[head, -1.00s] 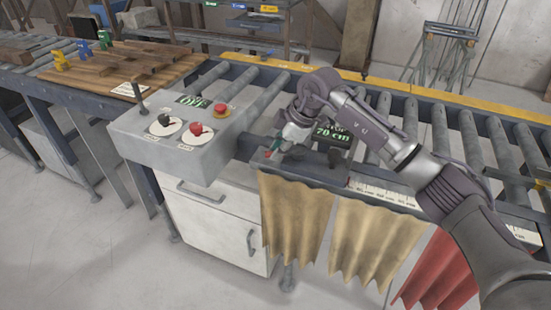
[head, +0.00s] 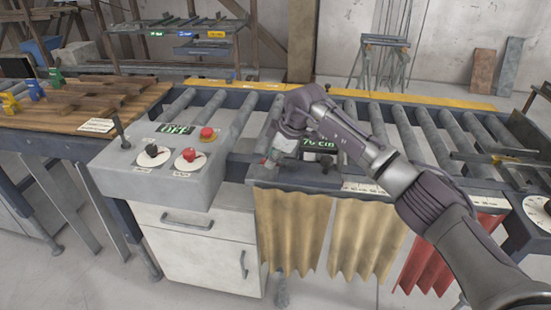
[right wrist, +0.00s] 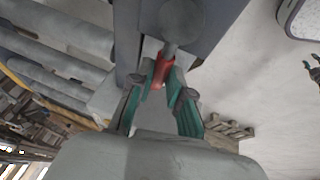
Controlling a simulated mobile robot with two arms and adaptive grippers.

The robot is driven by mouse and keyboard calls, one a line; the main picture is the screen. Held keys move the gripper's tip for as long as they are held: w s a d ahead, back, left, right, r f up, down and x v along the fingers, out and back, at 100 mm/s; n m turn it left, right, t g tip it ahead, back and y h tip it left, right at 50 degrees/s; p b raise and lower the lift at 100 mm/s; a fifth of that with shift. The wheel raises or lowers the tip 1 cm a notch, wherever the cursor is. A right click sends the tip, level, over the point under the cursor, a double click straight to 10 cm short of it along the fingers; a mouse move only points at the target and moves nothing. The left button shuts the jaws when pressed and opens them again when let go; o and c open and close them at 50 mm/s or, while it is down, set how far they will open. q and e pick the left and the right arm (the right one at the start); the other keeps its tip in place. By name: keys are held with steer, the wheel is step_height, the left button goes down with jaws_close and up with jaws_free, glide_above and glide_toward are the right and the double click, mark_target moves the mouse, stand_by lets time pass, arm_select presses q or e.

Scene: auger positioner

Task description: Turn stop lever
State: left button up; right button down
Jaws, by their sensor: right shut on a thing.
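My right gripper (head: 268,160) is at the front rail of the roller conveyor, just right of the grey control box. In the right wrist view its teal fingers (right wrist: 160,88) are shut on the red part of the stop lever (right wrist: 164,70). A grey rod with a round dark end continues from that red part. In the head view my gripper and arm mostly hide the lever. My left gripper is in neither view.
The control box (head: 165,180) carries two dials, a red button (head: 207,133) and a lit display. Another green display (head: 318,143) sits behind my right arm. Tan curtains (head: 290,230) and a red curtain hang below the rail. A wooden table (head: 75,115) stands left.

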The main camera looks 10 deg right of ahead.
steer(key=shift+w+a+r, duration=0.1)
steer(key=shift+a+r, duration=0.05)
steer(key=shift+r, duration=0.05)
steer(key=c, duration=1.1)
jaws_free()
steer(key=shift+f, duration=0.15)
steer(key=v, duration=1.2)
